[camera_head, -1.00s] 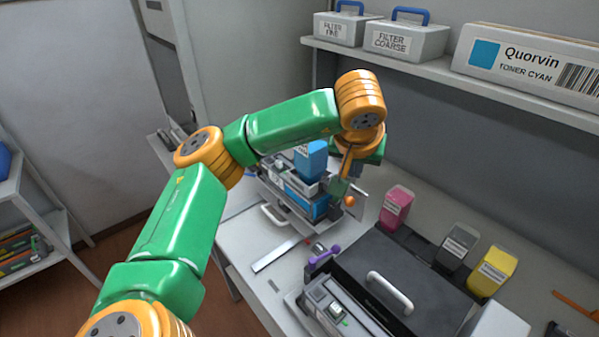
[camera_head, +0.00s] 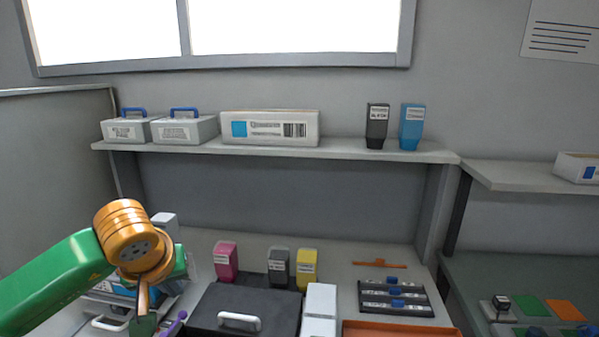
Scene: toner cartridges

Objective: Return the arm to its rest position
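My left arm (camera_head: 55,280), green with an orange wrist, comes in from the left and reaches over the bench. My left gripper (camera_head: 143,322) points down in front of the grey and blue machine (camera_head: 105,290) at the bench's left end. The wrist covers much of that machine. The fingertips are small and near the lower edge, so I cannot tell whether they are open or shut, or whether anything is between them. My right arm and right gripper are not in view.
A black lidded unit (camera_head: 205,305) with a white handle stands right of my gripper. Magenta (camera_head: 227,262), grey (camera_head: 278,267) and yellow (camera_head: 306,268) cartridges stand behind it. The shelf (camera_head: 350,150) above holds two filter boxes, a toner box, and black (camera_head: 376,125) and blue (camera_head: 411,126) cartridges.

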